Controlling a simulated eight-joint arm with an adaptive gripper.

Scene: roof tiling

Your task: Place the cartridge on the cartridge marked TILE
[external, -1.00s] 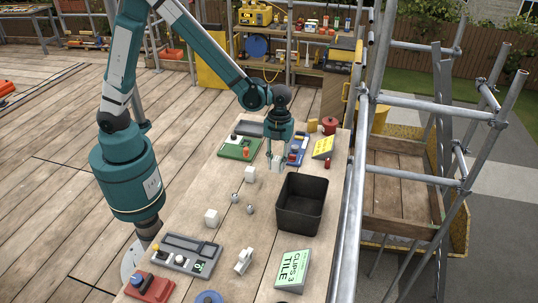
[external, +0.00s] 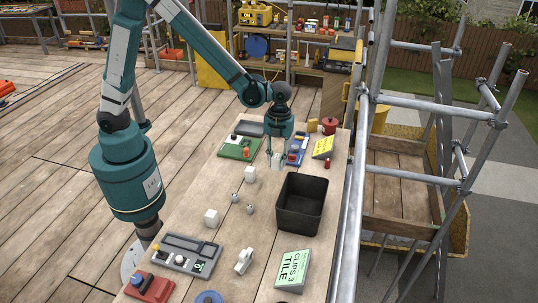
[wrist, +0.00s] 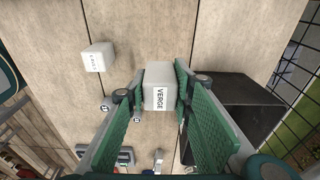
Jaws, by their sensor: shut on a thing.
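My gripper (wrist: 159,90) is shut on a white block-shaped cartridge (wrist: 160,76) with a VERGE label. In the external view, my gripper (external: 277,160) is over the far part of the bench, with the fingers pointing down. Another white cartridge (external: 250,174) stands nearby, nearer the camera, and a further one (external: 211,217) stands left of centre. One loose white cartridge shows upper left in the wrist view (wrist: 98,57); its label is too small to read. A green and white card (external: 290,268) reading "CLIPS:3 TILE" lies at the near right. I cannot tell which loose cartridge is marked TILE.
An open black bin (external: 302,204) stands right of centre. Small grey parts (external: 235,198) lie between the cartridges. A grey tray (external: 184,254), a red device (external: 150,287) and a white switch-like piece (external: 243,261) are at the near end. A scaffold rail (external: 350,215) runs along the right edge.

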